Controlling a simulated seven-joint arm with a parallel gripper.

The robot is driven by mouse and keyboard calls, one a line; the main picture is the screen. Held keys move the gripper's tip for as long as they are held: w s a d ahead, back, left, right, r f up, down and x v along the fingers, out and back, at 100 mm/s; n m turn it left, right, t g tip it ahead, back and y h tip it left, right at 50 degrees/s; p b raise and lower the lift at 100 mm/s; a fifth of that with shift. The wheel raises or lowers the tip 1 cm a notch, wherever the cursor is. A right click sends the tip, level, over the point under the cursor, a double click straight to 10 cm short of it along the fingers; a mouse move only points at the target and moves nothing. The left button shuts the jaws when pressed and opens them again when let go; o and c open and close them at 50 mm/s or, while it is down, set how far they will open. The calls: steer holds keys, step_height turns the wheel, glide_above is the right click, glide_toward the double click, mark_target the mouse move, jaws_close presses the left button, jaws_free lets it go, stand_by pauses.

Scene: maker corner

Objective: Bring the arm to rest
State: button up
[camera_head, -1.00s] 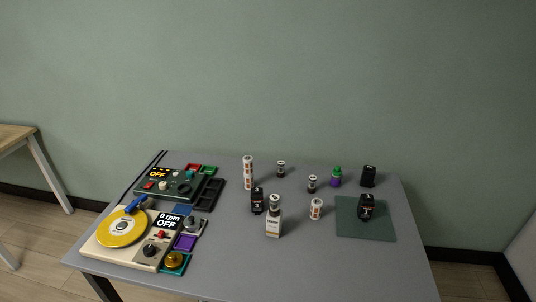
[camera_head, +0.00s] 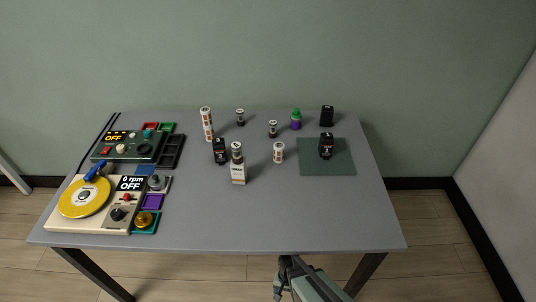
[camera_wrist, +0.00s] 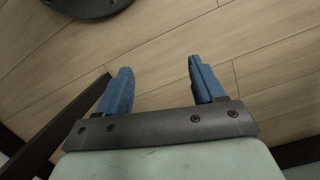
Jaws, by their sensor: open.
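My gripper (camera_wrist: 159,82) shows in the wrist view with two blue fingers held wide apart. Nothing is between them, and they hang over the wooden floor (camera_wrist: 170,45). In the head view, part of my arm shows at the bottom, just beyond the table's front edge. The fingertips cannot be made out there. The grey table (camera_head: 290,220) stands beyond the arm, and the arm appears clear of everything on the tabletop.
A turntable device (camera_head: 84,197) and a dark green control box (camera_head: 128,146) sit at the table's left. A black container (camera_head: 326,146) stands on a green mat (camera_head: 340,168). The front right tabletop is bare.

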steer(key=s+d+r+n+g, duration=0.1)
steer(key=s+d+r+g, duration=0.1)
steer(key=s+d, duration=0.3)
steer(key=s+d+r+n+g, duration=0.1)
steer(key=s+d+r+g, duration=0.1)
steer(key=s, duration=0.5)
steer(key=d+r, duration=0.1)
steer(key=d, duration=0.1)
steer(key=shift+s+d+r+n, duration=0.25)
steer(key=shift+s+d+n, duration=0.1)
steer(key=shift+n, duration=0.05)
